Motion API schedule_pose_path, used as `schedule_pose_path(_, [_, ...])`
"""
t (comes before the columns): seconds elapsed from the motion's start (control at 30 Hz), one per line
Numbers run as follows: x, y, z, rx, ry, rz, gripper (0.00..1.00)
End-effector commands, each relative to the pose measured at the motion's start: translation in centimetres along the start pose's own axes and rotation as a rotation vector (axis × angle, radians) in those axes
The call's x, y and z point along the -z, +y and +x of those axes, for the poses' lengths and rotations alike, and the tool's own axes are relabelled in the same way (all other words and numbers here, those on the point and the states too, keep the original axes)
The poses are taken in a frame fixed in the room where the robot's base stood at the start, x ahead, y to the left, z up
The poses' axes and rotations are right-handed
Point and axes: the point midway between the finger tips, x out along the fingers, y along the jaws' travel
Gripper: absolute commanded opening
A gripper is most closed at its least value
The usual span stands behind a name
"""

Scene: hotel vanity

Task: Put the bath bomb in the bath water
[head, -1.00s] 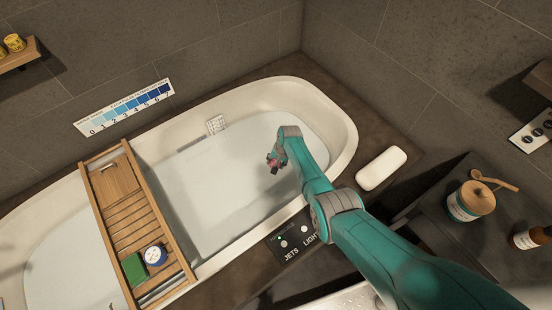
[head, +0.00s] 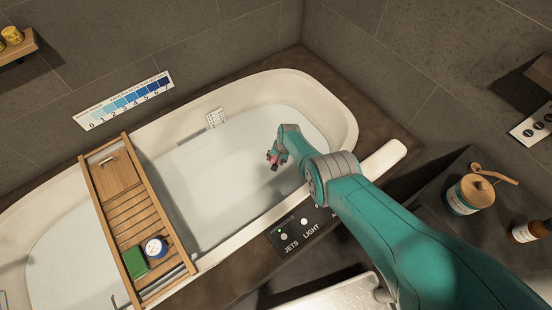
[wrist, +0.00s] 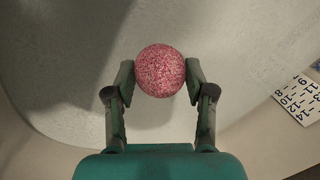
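The bath bomb (wrist: 160,71) is a speckled pink-red ball between the two fingers of my gripper (wrist: 160,78) in the wrist view. Both fingertips press against its sides. In the head view my gripper (head: 272,160) hangs over the right part of the tub, and only a small reddish bit of the ball shows there. The bath water (head: 215,175) is pale and still inside the white tub (head: 345,110). The exact height of the ball above the water is hard to tell.
A wooden bath tray (head: 125,205) spans the tub, holding a green block (head: 134,262) and a blue-and-white tin (head: 155,248). A panel marked JETS and LIGHT (head: 300,228) sits on the near ledge. A white roll (head: 385,157) lies at right, partly behind my arm.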

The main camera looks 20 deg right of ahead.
Motion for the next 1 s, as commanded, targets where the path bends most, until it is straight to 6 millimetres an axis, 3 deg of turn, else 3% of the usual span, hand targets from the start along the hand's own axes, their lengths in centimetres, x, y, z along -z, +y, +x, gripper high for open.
schedule_pose_path(0.03, [0.0,0.0,0.0,0.0,0.0,0.0,0.7])
schedule_pose_path(0.1, [0.0,0.0,0.0,0.0,0.0,0.0,0.82])
schedule_pose_path(0.63, [0.1,0.0,-0.2,0.001,-0.001,-0.001,0.82])
schedule_pose_path(1.0, [0.2,-0.1,-1.9,0.002,0.0,-0.001,0.82])
